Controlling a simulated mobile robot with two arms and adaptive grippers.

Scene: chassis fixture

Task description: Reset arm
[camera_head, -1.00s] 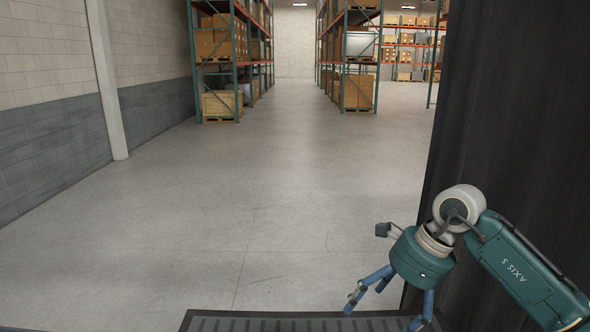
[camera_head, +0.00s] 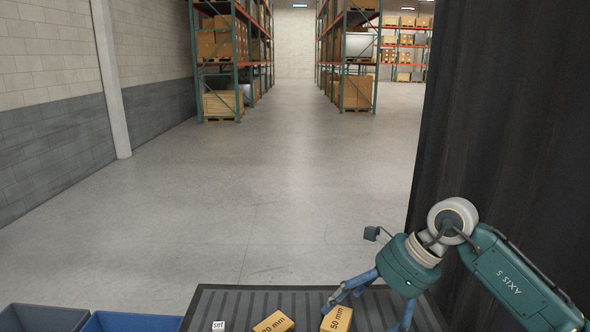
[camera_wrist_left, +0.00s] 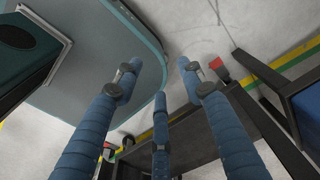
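My right arm (camera_head: 510,275) comes in from the right in the head view. Its right gripper (camera_head: 365,316) points down over the ribbed dark surface, with its blue fingers spread apart and nothing seen between them. One finger is close to a tan box marked "50 mm" (camera_head: 337,319); I cannot tell whether they touch. My left gripper (camera_wrist_left: 160,76) shows only in the left wrist view. Its blue fingers are apart and empty, above a grey floor and dark framework. My left arm is out of the head view.
The ribbed surface (camera_head: 240,302) also bears another tan box (camera_head: 273,323) and a small white "set" block (camera_head: 218,326). A blue bin (camera_head: 135,322) and a dark bin (camera_head: 45,318) stand left. A black curtain (camera_head: 500,130) hangs right. Open floor (camera_head: 270,190) leads to racks (camera_head: 240,60).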

